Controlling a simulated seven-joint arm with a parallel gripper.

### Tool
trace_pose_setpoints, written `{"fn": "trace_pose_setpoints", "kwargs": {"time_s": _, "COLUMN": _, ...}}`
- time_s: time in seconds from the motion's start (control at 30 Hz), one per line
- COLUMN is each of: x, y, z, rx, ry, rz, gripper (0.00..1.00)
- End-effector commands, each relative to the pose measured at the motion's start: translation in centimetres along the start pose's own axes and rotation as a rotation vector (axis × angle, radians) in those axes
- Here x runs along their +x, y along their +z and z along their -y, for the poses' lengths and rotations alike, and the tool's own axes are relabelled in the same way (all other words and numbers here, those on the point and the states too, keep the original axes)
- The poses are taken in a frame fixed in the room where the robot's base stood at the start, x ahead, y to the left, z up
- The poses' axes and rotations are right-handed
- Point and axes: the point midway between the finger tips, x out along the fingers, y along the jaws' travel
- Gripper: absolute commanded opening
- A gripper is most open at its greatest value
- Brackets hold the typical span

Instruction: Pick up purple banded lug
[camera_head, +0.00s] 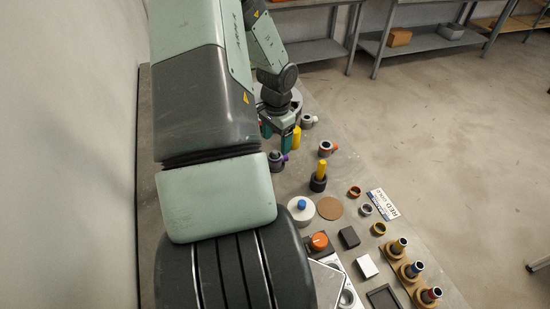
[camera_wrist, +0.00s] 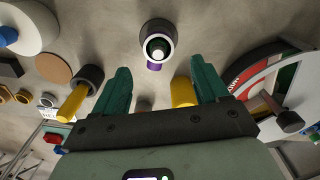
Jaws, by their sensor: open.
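The purple banded lug (camera_wrist: 168,30) is a grey round cup with a light inner ring and a purple tab on its side. In the wrist view it lies ahead of the fingers, at top centre. In the head view the lug (camera_head: 275,165) stands on the bench just below my gripper (camera_head: 278,137), partly hidden by my arm. My gripper is open, its two green fingers spread wide in the wrist view (camera_wrist: 160,78), with the lug beyond their tips and not held. A yellow peg (camera_wrist: 183,92) shows between the fingers, close to the right one.
A similar lug with an orange-red tab (camera_head: 326,148) and another grey one (camera_head: 308,121) stand to the right. A yellow peg in a dark base (camera_head: 318,172), a white round block (camera_head: 301,212) and a brown disc (camera_head: 329,208) are nearby. A dial-like wheel (camera_wrist: 262,72) is right in the wrist view.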

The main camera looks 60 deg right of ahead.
Motion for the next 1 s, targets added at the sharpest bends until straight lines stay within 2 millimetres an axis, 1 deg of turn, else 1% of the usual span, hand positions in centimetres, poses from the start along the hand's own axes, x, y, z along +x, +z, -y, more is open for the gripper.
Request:
{"fn": "trace_pose_setpoints", "kwargs": {"time_s": 0.03, "x": 0.9, "y": -0.1, "z": -0.1, "rx": 0.0, "ry": 0.002, "rz": 0.0, "gripper": 0.74}}
{"fn": "trace_pose_setpoints", "kwargs": {"time_s": 0.1, "x": 1.7, "y": 0.0, "z": 0.0, "rx": -0.001, "ry": 0.001, "rz": 0.001, "gripper": 0.74}}
{"fn": "trace_pose_setpoints", "kwargs": {"time_s": 0.27, "x": 2.7, "y": 0.0, "z": 0.0, "rx": -0.002, "ry": 0.0, "rz": 0.0, "gripper": 0.74}}
{"fn": "trace_pose_setpoints", "kwargs": {"time_s": 0.5, "x": 6.2, "y": 0.1, "z": -0.2, "rx": -0.002, "ry": 0.001, "rz": 0.001, "gripper": 0.74}}
{"fn": "trace_pose_setpoints", "kwargs": {"time_s": 0.6, "x": 7.2, "y": 0.1, "z": -0.1, "rx": -0.004, "ry": 0.0, "rz": 0.0, "gripper": 0.74}}
{"fn": "trace_pose_setpoints", "kwargs": {"time_s": 0.7, "x": 7.6, "y": 0.1, "z": -0.1, "rx": -0.004, "ry": -0.001, "rz": -0.001, "gripper": 0.74}}
{"fn": "trace_pose_setpoints", "kwargs": {"time_s": 0.87, "x": 7.5, "y": 0.1, "z": -0.1, "rx": -0.004, "ry": -0.001, "rz": -0.001, "gripper": 0.74}}
{"fn": "trace_pose_setpoints", "kwargs": {"time_s": 0.97, "x": 7.5, "y": 0.1, "z": -0.1, "rx": -0.004, "ry": -0.001, "rz": -0.001, "gripper": 0.61}}
{"fn": "trace_pose_setpoints", "kwargs": {"time_s": 1.0, "x": 7.5, "y": 0.1, "z": -0.1, "rx": -0.004, "ry": -0.001, "rz": -0.001, "gripper": 0.55}}
